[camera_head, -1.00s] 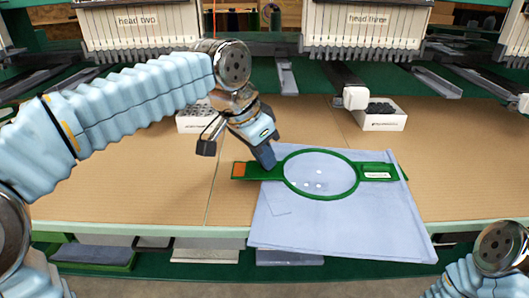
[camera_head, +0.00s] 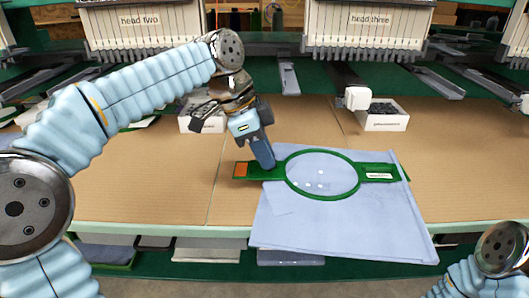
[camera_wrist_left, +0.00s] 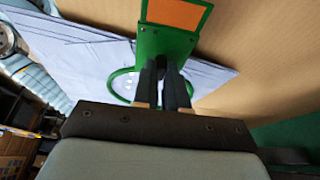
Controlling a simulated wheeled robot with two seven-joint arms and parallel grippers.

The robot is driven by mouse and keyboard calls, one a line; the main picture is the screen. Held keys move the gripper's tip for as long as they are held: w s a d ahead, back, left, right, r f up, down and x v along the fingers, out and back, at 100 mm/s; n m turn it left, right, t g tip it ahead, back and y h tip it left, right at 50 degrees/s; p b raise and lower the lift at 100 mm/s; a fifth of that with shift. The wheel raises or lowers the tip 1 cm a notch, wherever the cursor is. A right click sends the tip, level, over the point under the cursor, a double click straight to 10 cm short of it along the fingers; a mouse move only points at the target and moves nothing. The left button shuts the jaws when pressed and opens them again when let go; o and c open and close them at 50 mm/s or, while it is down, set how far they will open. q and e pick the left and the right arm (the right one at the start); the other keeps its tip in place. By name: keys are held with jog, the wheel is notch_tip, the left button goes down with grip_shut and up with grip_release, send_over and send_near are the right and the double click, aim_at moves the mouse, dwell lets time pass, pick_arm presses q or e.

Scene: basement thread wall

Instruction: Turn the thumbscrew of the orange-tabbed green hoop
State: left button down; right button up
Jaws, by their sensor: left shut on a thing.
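The green hoop (camera_head: 322,198) lies flat on the table, clamped around pale blue cloth (camera_head: 340,226). Its left arm ends in an orange tab (camera_head: 241,170), which also shows at the top of the left wrist view (camera_wrist_left: 176,14). My left gripper (camera_head: 269,166) points down onto the hoop's left side, between the orange tab and the ring. In the left wrist view its two dark fingers (camera_wrist_left: 163,68) are close together at the ring end of the green bracket (camera_wrist_left: 165,43). They are shut on the thumbscrew, which they hide. My right gripper is out of view.
A label marks the hoop's right arm (camera_head: 379,172). Boxes with dark contents stand behind, one at right (camera_head: 384,118) and one behind my left gripper (camera_head: 196,118). Machine heads (camera_head: 367,30) hang above the back. The cardboard-coloured tabletop (camera_head: 150,180) is clear at left.

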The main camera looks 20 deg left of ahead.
dwell(0.4)
pick_arm(q)
jog(key=c, duration=1.2)
grip_release()
jog(key=shift+o, duration=0.2)
jog(key=v, duration=1.3)
jog(key=shift+r, duration=0.35)
jog(key=shift+a, duration=0.1)
